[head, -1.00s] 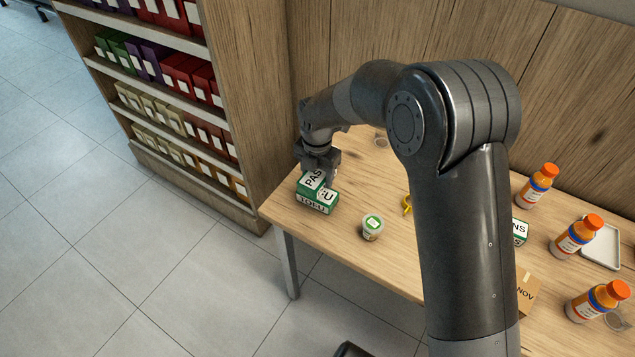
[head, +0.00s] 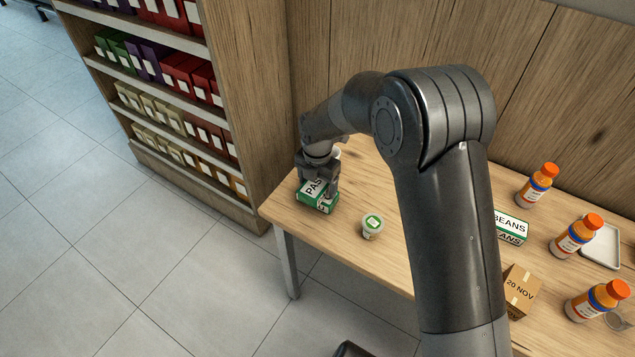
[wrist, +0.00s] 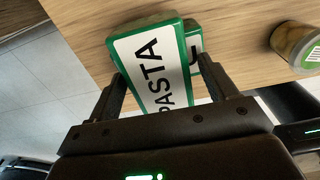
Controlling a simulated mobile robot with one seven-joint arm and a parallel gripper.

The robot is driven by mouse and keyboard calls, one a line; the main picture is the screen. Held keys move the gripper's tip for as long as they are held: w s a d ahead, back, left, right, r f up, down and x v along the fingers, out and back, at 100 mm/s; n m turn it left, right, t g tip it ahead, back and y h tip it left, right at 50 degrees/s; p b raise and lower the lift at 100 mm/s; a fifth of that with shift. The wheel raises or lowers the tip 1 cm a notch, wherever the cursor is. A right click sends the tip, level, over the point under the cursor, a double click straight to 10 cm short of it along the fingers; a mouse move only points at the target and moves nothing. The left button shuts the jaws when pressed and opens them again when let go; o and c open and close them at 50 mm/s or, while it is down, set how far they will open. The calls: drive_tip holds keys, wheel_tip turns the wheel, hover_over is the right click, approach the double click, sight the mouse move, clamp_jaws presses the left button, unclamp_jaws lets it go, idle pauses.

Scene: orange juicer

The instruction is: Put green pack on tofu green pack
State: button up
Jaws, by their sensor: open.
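The green pasta pack (wrist: 152,66) has a white label and lies between the fingers of my open gripper (wrist: 158,62) in the wrist view. In the head view the pasta pack (head: 311,188) shows under my gripper (head: 319,178), at the table's left end. The green tofu pack (wrist: 194,42) peeks out beside and beneath the pasta pack, skewed to it. In the head view it is mostly hidden by the pasta pack and a finger. Whether the fingers touch the pasta pack is unclear.
A small lidded tub (head: 372,226) stands right of the packs. Further right are a green beans pack (head: 512,226), a cardboard box (head: 522,291), several orange-capped bottles (head: 537,185) and a white tray (head: 603,244). A stocked shelf (head: 190,110) stands left of the table (head: 400,258).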

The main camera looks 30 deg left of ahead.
sight(318, 182)
drive_tip(key=shift+r, duration=0.1)
wheel_tip(318, 182, up, 12)
drive_tip(key=d+r+m+t, duration=0.1)
drive_tip(key=d+r+m, duration=0.4)
drive_tip(key=d, duration=0.4)
drive_tip(key=w+d+r+m+t, duration=0.1)
drive_tip(key=d+r+m, duration=0.45)
drive_tip(key=d, duration=0.25)
drive_tip(key=d+r+m+t, duration=0.1)
drive_tip(key=d+r+m, duration=0.45)
drive_tip(key=d, duration=0.35)
drive_tip(key=s+d+m+t, duration=0.1)
drive_tip(key=s+d+m, duration=0.7)
drive_tip(key=d+m, duration=0.2)
drive_tip(key=s+d+r+m+t, duration=0.1)
drive_tip(key=s+d+m, duration=0.7)
drive_tip(key=d+m, duration=0.2)
drive_tip(key=shift+d+t, duration=0.3)
drive_tip(key=shift+d, duration=0.2)
